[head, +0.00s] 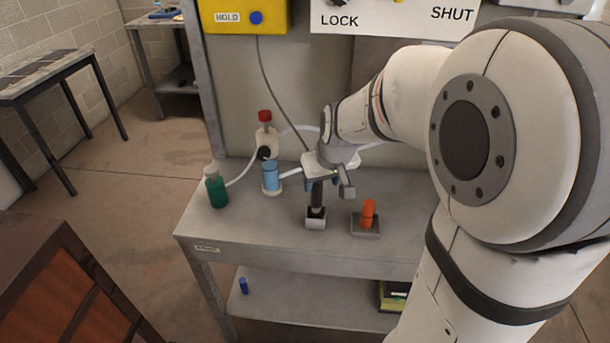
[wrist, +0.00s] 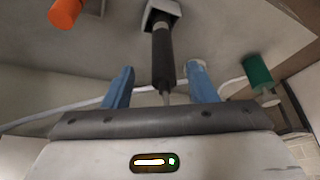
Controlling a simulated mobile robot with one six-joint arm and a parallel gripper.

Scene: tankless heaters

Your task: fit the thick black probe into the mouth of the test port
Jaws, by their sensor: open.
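The thick black probe (head: 317,195) stands upright with its lower end in a small pale block (head: 315,222) on the bench. In the wrist view the probe (wrist: 163,58) runs between my two blue fingers, its far end in the block (wrist: 160,10). My gripper (wrist: 160,72) is open, with visible space on both sides of the probe. In the head view my gripper (head: 321,182) is over the probe's top. A cream fitting (head: 270,141) with a red knob has a dark round part (head: 264,153), possibly the test port's mouth; I cannot tell for sure.
An orange piece (head: 368,213) stands on a grey base just right of the probe. A blue-topped cylinder (head: 271,177) and a green bottle (head: 216,188) stand to the left, with white hoses. A grey cable (head: 281,95) hangs from the yellow box (head: 243,14). The bench's front left is clear.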

